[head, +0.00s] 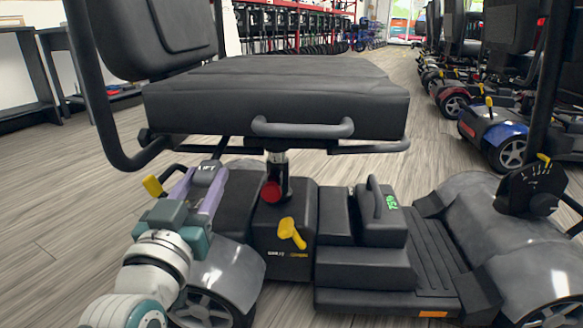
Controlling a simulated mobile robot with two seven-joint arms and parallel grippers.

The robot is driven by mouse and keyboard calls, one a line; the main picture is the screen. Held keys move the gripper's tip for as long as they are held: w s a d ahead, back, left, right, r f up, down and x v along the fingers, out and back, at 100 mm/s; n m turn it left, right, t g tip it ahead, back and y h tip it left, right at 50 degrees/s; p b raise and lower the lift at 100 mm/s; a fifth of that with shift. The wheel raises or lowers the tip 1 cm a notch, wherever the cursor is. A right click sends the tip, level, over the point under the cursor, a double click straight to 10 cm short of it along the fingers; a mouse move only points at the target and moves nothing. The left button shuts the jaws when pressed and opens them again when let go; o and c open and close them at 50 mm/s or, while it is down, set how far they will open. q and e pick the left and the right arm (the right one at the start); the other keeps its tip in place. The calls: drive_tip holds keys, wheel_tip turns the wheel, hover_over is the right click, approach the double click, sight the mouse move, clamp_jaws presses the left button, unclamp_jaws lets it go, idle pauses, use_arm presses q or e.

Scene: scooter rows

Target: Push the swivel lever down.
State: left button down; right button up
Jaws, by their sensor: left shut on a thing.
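The mobility scooter in front of me has a thick black seat (285,90) on a short post. A thin dark bar, which looks like the swivel lever (221,148), runs down from under the seat's left part. My left gripper (212,168) reaches up from the lower left, with its tips at the lower end of this bar just below the seat. It is shut on what appears to be the lever; the tips hide the contact. My right gripper is not in view.
A red knob (271,191) and a yellow handle (291,233) are right of my gripper. A yellow paddle (154,186) is on its left. The black armrest tube (97,110) stands at the left. Other scooters (493,135) line the right; the floor between is open.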

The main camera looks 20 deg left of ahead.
use_arm(q)
drive_tip(key=shift+s+f, duration=0.15)
drive_tip(key=shift+f, duration=0.35)
drive_tip(key=c, duration=0.9)
unclamp_jaws()
drive_tip(key=o, duration=0.5)
drive_tip(key=shift+r, duration=0.25)
drive_tip(key=shift+d, duration=0.1)
drive_tip(key=p+v, duration=0.4)
drive_tip(key=v, duration=0.5)
drive_tip(key=shift+s, duration=0.4)
